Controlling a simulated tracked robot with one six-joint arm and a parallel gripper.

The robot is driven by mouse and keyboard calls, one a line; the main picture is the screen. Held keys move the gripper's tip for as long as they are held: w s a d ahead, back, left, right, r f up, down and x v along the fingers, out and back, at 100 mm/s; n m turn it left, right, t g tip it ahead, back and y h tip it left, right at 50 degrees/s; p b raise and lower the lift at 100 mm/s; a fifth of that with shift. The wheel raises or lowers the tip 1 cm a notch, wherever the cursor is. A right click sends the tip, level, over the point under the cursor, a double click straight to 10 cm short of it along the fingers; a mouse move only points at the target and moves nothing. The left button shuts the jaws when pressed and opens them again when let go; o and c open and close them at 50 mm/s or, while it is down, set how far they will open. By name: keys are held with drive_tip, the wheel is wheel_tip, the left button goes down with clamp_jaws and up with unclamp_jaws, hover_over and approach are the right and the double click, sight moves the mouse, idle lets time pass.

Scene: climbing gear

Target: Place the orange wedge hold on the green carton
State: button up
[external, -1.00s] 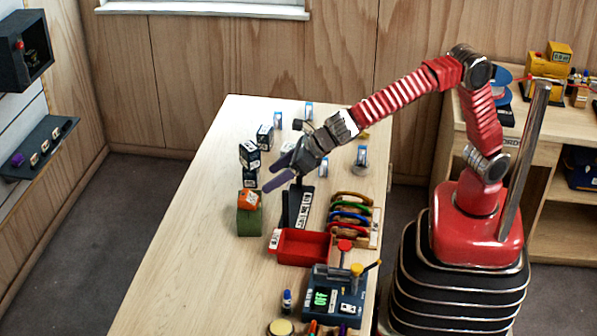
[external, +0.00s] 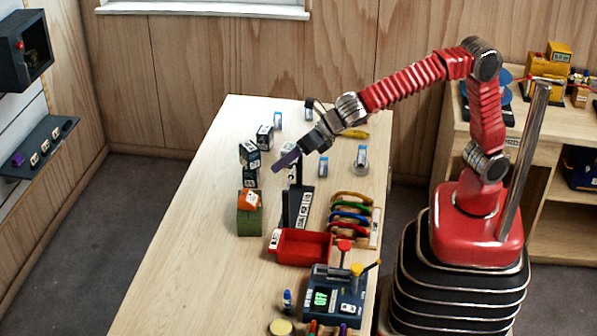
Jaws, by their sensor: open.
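The orange wedge hold (external: 249,199) rests on top of the green carton (external: 249,222), at the left middle of the table. It sits tilted, with a pale label on its face. My gripper (external: 284,164) is in the air to the upper right of the carton, apart from the hold. The gripper is open, with nothing seen between the fingers.
A red tray (external: 301,246) and a dark device reading OFF (external: 335,296) are nearer the front. Colored rings (external: 350,213) stand in a rack at right. The table's left front is clear.

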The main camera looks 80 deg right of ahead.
drive_tip(key=s+d+r+m+g, duration=0.2)
drive_tip(key=s+d+m, duration=1.35)
drive_tip(key=d, duration=0.25)
drive_tip(key=s+d+f+m, duration=0.3)
drive_tip(key=s+m, duration=0.5)
drive_tip(key=s+d+f+m+g, duration=0.1)
drive_tip(key=s+d+f+m, duration=0.2)
drive_tip(key=s+m, duration=0.5)
drive_tip(key=shift+s+d, duration=0.3)
drive_tip(key=shift+s, duration=0.3)
